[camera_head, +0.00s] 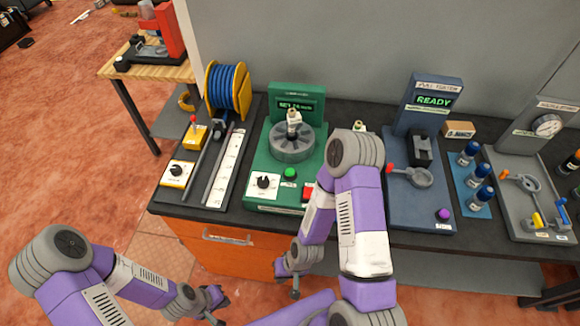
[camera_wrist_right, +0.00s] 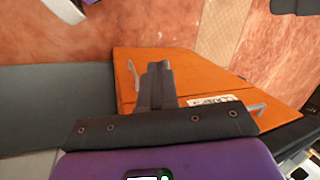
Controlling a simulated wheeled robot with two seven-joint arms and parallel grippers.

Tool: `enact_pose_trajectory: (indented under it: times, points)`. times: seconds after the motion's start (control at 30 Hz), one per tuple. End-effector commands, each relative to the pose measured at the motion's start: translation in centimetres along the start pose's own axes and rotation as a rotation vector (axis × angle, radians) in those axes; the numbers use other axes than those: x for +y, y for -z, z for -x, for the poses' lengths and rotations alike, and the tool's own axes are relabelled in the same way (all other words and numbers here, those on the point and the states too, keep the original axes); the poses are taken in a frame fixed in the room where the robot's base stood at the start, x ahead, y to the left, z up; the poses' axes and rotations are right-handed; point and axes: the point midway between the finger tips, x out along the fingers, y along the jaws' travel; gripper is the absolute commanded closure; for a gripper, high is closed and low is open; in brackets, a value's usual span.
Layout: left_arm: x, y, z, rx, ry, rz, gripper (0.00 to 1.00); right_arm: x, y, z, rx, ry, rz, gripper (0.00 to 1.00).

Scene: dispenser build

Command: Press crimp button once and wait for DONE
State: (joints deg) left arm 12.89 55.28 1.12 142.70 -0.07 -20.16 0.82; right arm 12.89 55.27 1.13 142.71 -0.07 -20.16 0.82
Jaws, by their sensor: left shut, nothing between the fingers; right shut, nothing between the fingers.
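The green machine (camera_head: 250,194) stands on the dark bench top with a lit display (camera_head: 297,105) whose small text I cannot read surely. A round grey head (camera_head: 293,149) holds an upright fitting (camera_head: 293,119). On its front are a green button (camera_head: 290,174), a black dial (camera_head: 264,182) and a red part (camera_head: 308,192) partly hidden by my right arm. My right gripper (camera_head: 289,284) is shut and empty, low before the orange drawer front; its closed fingers also show in the right wrist view (camera_wrist_right: 158,84). My left gripper (camera_head: 216,305) is shut and empty, lower left, apart from the bench.
Left of the machine are a blue hose reel (camera_head: 228,88), a ruler strip (camera_head: 224,168) and a yellow dial box (camera_head: 177,172). Right are a blue-grey tester (camera_head: 421,207) reading READY, blue-capped bottles (camera_head: 480,198) and a grey gauge station (camera_head: 510,170). The orange drawer (camera_head: 228,255) has a protruding handle.

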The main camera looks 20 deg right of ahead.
Motion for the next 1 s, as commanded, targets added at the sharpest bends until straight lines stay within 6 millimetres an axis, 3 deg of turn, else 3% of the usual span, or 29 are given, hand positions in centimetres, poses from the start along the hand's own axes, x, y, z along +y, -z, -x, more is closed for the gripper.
enact_pose_trajectory:
  times: [0.03, 0.27, 0.47, 0.57, 0.7, 0.9, 1.0]
  points:
    - [0.7, -0.1, 2.0, 0.001, 0.000, 0.000, 1.00, -0.7, -0.1, 2.0, 0.001, 0.000, 0.000, 1.00]
    - [2.5, -0.3, 6.7, 0.001, 0.000, -0.001, 1.00, -2.7, 0.3, 6.8, 0.014, 0.007, -0.031, 1.00]
    - [4.0, -0.5, 10.6, 0.000, 0.000, 0.000, 1.00, -4.7, 2.1, 11.1, 0.062, 0.035, -0.151, 1.00]
    - [4.7, -0.5, 12.6, 0.000, 0.000, 0.000, 1.00, -6.0, 5.1, 14.0, 0.131, 0.081, -0.326, 1.00]
    - [4.9, -0.6, 13.0, 0.001, 0.000, 0.000, 1.00, -6.7, 11.1, 17.1, 0.256, 0.192, -0.682, 1.00]
    - [4.8, -0.6, 12.8, 0.000, 0.000, 0.000, 1.00, -5.8, 19.1, 22.6, 0.401, 0.393, -1.170, 1.00]
    - [4.8, -0.6, 12.8, 0.000, 0.000, 0.000, 1.00, -4.9, 22.0, 25.5, 0.450, 0.495, -1.369, 1.00]
